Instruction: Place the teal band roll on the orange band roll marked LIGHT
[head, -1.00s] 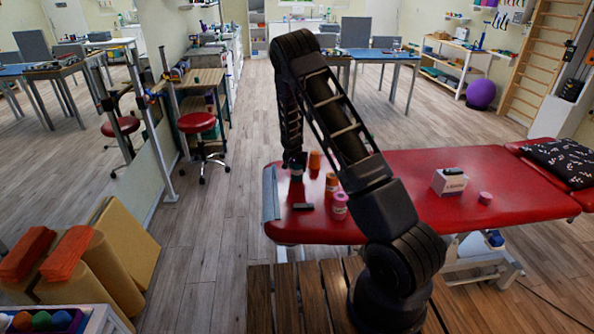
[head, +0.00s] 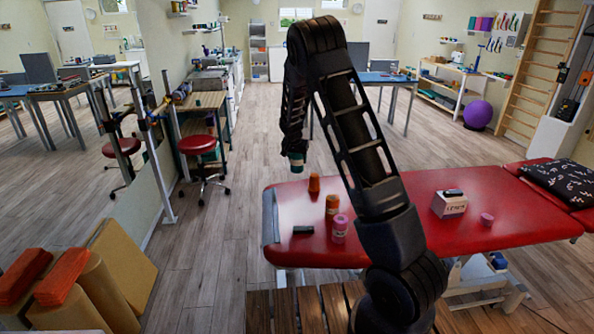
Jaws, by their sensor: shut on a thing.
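My gripper (head: 293,150) is shut on the teal band roll (head: 297,164) and holds it in the air above the far left part of the red treatment table (head: 400,200). The roll hangs below the gripper, clear of the things on the table. Two orange rolls stand upright on the table: one (head: 314,184) farther back and one (head: 332,204) nearer. The held roll is apart from both, up and to the left in the picture. The marking LIGHT is too small to read on either.
A pink roll (head: 339,228) stands close in front of the nearer orange one. A small dark block (head: 303,230) lies left of it. A white box (head: 450,204) with a dark thing on top and a small pink roll (head: 487,218) are to the right.

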